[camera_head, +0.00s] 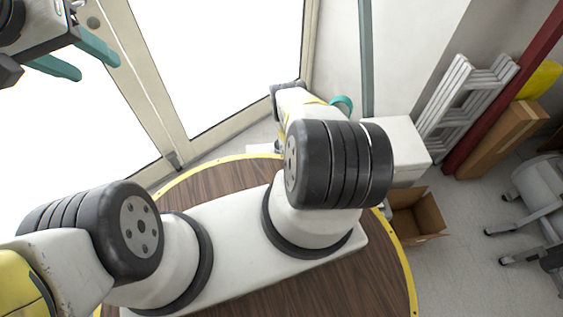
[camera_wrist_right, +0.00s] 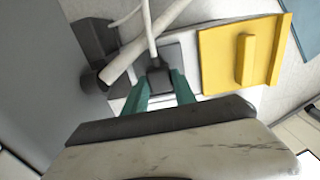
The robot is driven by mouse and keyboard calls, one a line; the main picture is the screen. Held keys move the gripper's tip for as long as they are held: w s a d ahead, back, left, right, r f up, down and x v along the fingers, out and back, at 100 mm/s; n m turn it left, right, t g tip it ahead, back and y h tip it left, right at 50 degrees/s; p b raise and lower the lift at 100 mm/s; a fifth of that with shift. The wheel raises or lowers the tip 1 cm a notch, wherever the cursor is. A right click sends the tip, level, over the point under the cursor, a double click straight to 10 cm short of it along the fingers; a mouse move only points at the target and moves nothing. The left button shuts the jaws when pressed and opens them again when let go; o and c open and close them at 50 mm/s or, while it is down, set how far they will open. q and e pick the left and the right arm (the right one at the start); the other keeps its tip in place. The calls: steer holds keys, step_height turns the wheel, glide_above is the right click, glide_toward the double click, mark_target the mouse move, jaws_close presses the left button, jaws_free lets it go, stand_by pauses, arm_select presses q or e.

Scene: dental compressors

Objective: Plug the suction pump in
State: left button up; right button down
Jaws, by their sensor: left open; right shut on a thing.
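In the right wrist view, the two teal fingers of my right gripper (camera_wrist_right: 161,86) are closed around a small dark plug (camera_wrist_right: 157,75). A thin white cord (camera_wrist_right: 150,30) runs up from the plug. A grey plate (camera_wrist_right: 174,56) lies right behind it; I cannot tell whether the plug is seated in a socket there. In the head view my right arm hides most of this gripper. My left gripper (camera_head: 97,66) is open and empty at the upper left, in front of the glass. I cannot tell for certain which body is the suction pump.
A yellow panel with a raised handle (camera_wrist_right: 246,60) is right of the plug. A white tube and a dark fitting (camera_wrist_right: 92,68) are left. In the head view, a white box (camera_head: 398,145), an open cardboard box (camera_head: 417,213) and a folded ladder (camera_head: 462,100) stand at the right.

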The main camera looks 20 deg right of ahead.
steer(key=shift+f, duration=0.35)
steer(key=c, duration=0.9)
jaws_free()
steer(key=shift+c, duration=0.2)
steer(key=shift+r, duration=0.15)
step_height(320, 180, up, 8)
steer(key=shift+f, duration=0.2)
